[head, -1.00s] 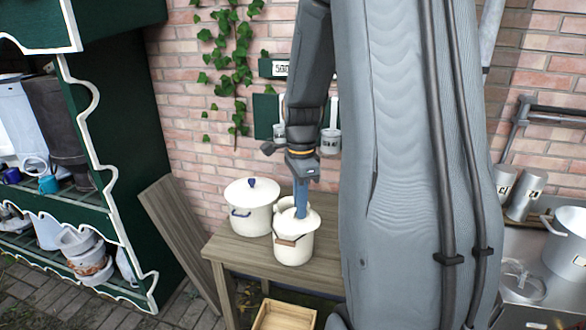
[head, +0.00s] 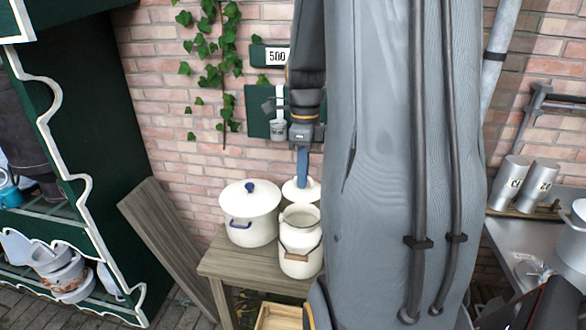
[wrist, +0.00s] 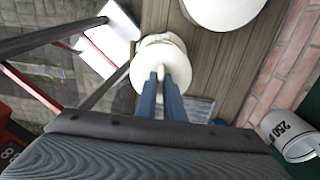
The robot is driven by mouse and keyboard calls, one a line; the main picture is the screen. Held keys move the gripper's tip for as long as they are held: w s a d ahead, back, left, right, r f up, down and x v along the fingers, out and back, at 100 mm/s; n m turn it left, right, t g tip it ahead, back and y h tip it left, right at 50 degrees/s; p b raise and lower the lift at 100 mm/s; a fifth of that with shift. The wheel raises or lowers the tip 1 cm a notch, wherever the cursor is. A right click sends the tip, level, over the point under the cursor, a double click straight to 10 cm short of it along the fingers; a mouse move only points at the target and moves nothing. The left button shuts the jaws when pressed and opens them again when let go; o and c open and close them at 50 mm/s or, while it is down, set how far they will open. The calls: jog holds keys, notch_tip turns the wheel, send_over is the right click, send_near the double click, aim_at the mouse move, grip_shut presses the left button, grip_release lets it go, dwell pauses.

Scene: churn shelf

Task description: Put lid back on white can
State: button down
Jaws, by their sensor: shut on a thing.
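The white can (head: 300,259) stands upright on the wooden bench. It is a cream churn with a wooden-grip handle, and its mouth shows open. My gripper (head: 302,180) points down with blue fingers shut on the knob of a round cream lid (head: 298,191). The lid shows just beyond and above the can's mouth, apart from it in the head view. In the wrist view the lid (wrist: 150,75) lies under the fingers and hides most of what is below. A bit of cream rim (wrist: 160,38) peeks out past its edge.
A lidded white pot (head: 250,226) with a blue knob stands left of the can on the bench (head: 222,262). A brick wall (head: 160,120) with hanging cups is behind. A green shelf (head: 100,150) is at left, a wooden crate (head: 279,318) below.

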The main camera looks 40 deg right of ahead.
jog(key=shift+f+b, duration=1.95)
jog(key=shift+f, duration=0.35)
jog(key=shift+f+b, duration=0.3)
jog(key=shift+f, duration=0.6)
jog(key=shift+r+p, duration=0.1)
jog(key=shift+p, duration=0.35)
jog(key=shift+f, duration=0.2)
jog(key=shift+p, duration=0.35)
dwell(0.4)
jog(key=c, duration=1.3)
grip_release()
